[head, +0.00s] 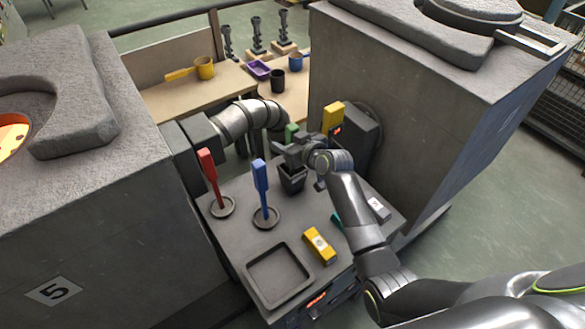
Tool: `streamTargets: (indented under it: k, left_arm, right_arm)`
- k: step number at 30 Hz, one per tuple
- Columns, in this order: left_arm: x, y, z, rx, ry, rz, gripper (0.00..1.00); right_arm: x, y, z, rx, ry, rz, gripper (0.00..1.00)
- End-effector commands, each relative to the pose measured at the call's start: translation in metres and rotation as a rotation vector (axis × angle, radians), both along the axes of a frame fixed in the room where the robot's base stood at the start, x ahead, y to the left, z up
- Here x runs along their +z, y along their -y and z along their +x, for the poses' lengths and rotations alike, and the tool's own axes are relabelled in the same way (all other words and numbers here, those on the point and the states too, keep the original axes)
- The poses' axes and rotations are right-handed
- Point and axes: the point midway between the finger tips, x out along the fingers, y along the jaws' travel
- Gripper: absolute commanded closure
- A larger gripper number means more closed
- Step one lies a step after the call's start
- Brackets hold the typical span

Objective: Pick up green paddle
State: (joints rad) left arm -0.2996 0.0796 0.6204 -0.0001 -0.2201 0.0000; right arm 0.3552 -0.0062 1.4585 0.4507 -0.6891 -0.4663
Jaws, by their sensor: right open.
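The green paddle shows only as a green upper end (291,132) just behind and above my right gripper. Its lower part is hidden by the gripper. My right gripper (290,152) is open at the green piece. I cannot tell whether the fingers are around it or only in front of it, or whether they touch it. A red paddle (208,166) and a blue paddle (260,176) stand upright in round dark stands to the left. My left gripper is not in view.
A small dark cup (292,180) stands just below my right gripper. On the cart lie a yellow box (319,246), a square tray (249,281) and a teal item partly behind my arm. Large grey furnaces (90,220) flank the cart.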

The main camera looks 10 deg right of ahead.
Motion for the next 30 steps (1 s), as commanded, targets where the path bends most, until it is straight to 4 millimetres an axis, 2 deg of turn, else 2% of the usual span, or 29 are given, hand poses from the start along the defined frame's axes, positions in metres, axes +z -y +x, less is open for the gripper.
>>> streamTargets:
  k: [4,15,23,30]
  left_arm:
    - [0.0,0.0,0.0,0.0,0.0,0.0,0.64]
    - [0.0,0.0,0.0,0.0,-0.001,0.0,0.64]
    - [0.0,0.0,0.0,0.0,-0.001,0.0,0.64]
    - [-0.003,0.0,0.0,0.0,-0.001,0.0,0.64]
  right_arm:
    - [0.0,0.0,0.0,0.0,0.0,0.0,0.5]
    - [0.001,0.0,0.0,0.0,0.002,0.0,0.97]
    - [0.002,0.0,0.0,0.0,0.002,0.0,0.97]
    - [0.02,0.0,0.001,0.001,0.007,0.0,0.97]
